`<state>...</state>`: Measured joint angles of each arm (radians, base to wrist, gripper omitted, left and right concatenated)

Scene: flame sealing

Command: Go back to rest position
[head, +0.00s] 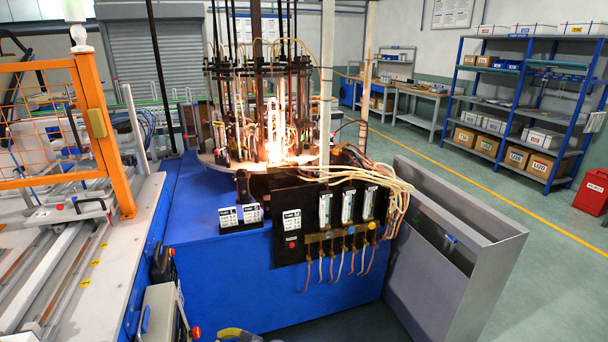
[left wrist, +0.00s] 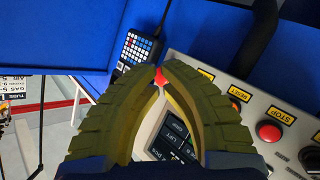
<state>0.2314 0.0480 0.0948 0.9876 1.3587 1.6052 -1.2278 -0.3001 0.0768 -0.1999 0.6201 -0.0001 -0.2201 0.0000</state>
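My left gripper (left wrist: 160,72) fills the middle of the left wrist view with two ribbed olive-yellow fingers. Their tips come together, and a gap lies between them lower down. A small red thing (left wrist: 160,78) shows at the tips; I cannot tell whether it is behind them or touched. Behind the fingers is a light control panel with a dark screen (left wrist: 178,140) and a red button (left wrist: 270,131). In the head view only a yellowish bit of the gripper (head: 232,333) shows at the bottom edge. My right gripper is not in view.
A blue machine base (head: 230,275) carries a round rig with a bright glow (head: 276,140). Gas meters (head: 347,205) and hoses hang on its front. A grey open bin (head: 470,245) stands right. An orange-framed fence (head: 103,135) stands left.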

